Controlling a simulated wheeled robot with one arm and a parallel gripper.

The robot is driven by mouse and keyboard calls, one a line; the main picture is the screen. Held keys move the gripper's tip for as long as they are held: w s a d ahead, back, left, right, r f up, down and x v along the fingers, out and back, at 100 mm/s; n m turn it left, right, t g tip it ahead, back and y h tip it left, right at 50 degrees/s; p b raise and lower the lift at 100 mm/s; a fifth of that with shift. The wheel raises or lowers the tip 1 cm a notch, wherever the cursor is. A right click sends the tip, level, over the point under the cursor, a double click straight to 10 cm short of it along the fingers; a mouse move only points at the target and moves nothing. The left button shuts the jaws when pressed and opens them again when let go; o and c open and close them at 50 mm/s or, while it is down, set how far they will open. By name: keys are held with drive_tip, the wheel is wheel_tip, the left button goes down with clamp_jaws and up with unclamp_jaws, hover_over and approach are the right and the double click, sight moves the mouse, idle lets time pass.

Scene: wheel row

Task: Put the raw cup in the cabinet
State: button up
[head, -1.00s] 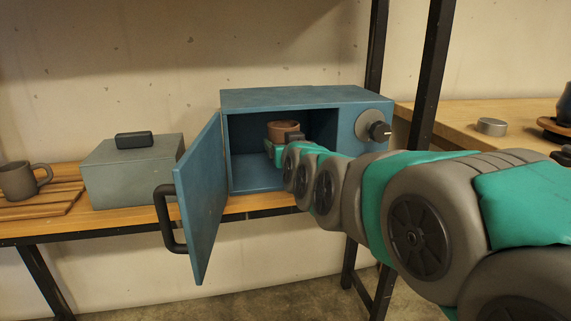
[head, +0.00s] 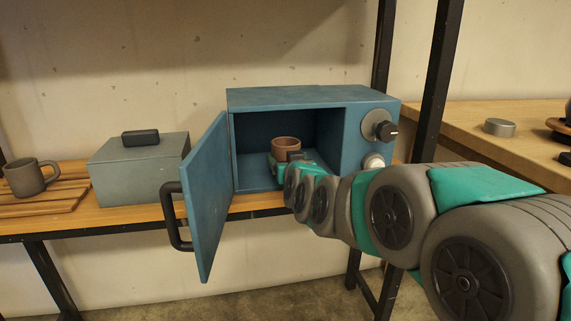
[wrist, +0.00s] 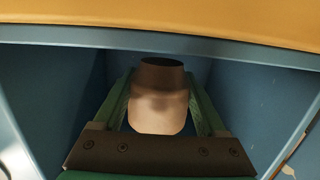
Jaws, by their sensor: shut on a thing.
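The blue cabinet (head: 300,97) stands on the wooden shelf with its door (head: 207,200) swung open to the left. The raw cup (head: 286,146), reddish brown, is inside the cabinet opening, upright and near the cabinet floor. My gripper (head: 275,162) reaches in from the right and is shut on the cup. In the wrist view the cup (wrist: 160,95) sits between the two green fingers, with the cabinet's walls around it. Whether the cup's base touches the cabinet floor is hidden by my gripper.
A grey lidded box (head: 140,165) stands left of the open door. A grey-brown mug (head: 27,178) is on a slatted wooden board (head: 65,198) at the far left. A black shelf post (head: 437,80) rises right of the cabinet.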

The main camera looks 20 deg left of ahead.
drive_tip(key=shift+w+a+f, duration=0.1)
drive_tip(key=shift+w+f, duration=0.1)
drive_tip(key=shift+f, duration=0.4)
drive_tip(key=shift+f, duration=0.1)
drive_tip(key=shift+f, duration=0.15)
drive_tip(key=o, duration=1.5)
drive_tip(key=shift+r, duration=0.4)
drive_tip(key=shift+s, duration=0.3)
drive_tip(key=v, duration=1.1)
drive_tip(key=shift+s+d+f, duration=0.15)
drive_tip(key=shift+d, duration=0.15)
